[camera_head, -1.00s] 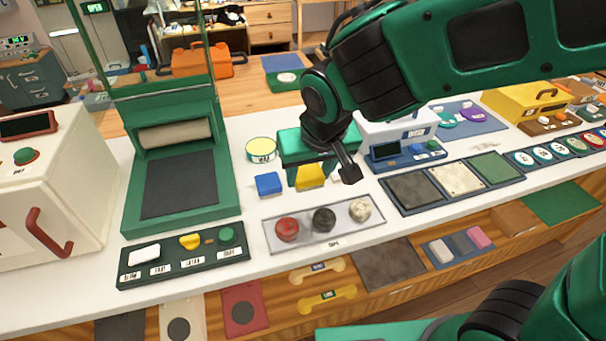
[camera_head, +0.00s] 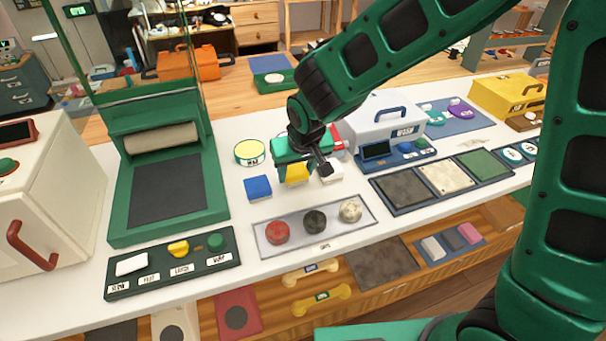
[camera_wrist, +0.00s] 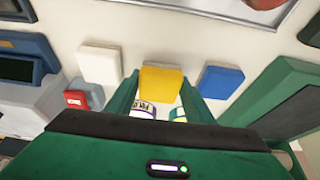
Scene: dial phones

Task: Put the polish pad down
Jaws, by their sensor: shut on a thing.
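A yellow pad (camera_head: 297,174), which I take to be the polish pad, is between the fingers of my gripper (camera_head: 297,168). In the wrist view the yellow pad (camera_wrist: 161,82) shows between the two green fingertips (camera_wrist: 160,88), which are shut on it. It is in line with a blue pad (camera_head: 258,187) and a white pad (camera_head: 332,171), with a gap on each side. The pad is at or very near the white counter (camera_head: 235,228); I cannot tell whether it touches. A tin lettered "POL" (camera_wrist: 143,110) is partly hidden by my gripper in the wrist view.
A yellow-topped tin (camera_head: 250,152) stands left of my gripper. A tray (camera_head: 292,238) with red, black and pale round pieces lies in front. A green press (camera_head: 170,190) stands left, a white case labelled WASH (camera_head: 385,118) right. Bare counter lies between the pads and tray.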

